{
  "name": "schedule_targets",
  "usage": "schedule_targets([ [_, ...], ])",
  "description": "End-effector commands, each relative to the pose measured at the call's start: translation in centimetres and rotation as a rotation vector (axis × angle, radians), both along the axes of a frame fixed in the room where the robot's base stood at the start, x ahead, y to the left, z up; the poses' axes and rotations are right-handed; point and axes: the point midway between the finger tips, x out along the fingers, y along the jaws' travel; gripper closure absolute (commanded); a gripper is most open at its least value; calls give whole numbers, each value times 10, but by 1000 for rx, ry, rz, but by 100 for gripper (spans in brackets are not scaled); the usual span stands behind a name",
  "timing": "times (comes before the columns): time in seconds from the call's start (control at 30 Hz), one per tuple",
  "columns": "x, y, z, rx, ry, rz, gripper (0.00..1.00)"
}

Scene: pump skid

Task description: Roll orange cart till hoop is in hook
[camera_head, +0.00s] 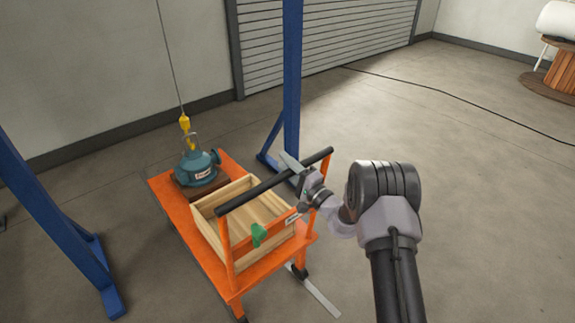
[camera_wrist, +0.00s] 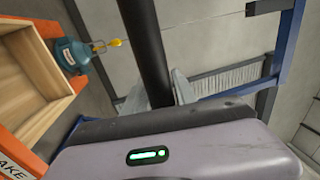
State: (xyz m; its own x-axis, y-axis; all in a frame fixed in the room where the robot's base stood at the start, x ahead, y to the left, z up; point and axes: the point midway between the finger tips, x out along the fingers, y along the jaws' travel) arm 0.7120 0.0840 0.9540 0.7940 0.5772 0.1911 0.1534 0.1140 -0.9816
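The orange cart (camera_head: 182,212) stands between blue posts, carrying a teal pump (camera_head: 197,168) on its far end. A thin metal hoop (camera_head: 191,139) rises from the pump's top. The yellow hook (camera_head: 184,123) hangs on a cable right at the hoop; I cannot tell whether the hoop is in it. In the wrist view the hook (camera_wrist: 115,43) shows beside the hoop (camera_wrist: 98,47). My gripper (camera_head: 293,164) is at the right part of the cart's black push bar (camera_head: 255,191). In the wrist view its fingers (camera_wrist: 157,92) lie against both sides of the bar (camera_wrist: 145,45).
Blue posts (camera_head: 292,85) stand left and right. A light strip (camera_head: 317,293) lies on the floor by the near right wheel. A black cable (camera_head: 455,97) crosses open floor at right.

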Motion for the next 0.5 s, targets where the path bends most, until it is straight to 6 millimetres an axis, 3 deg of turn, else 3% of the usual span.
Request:
schedule_targets([
  [0.37, -1, -2, 1, 1, -3, -1, 53],
  [0.5, -17, -14, -2, 0, 0, -3, 53],
])
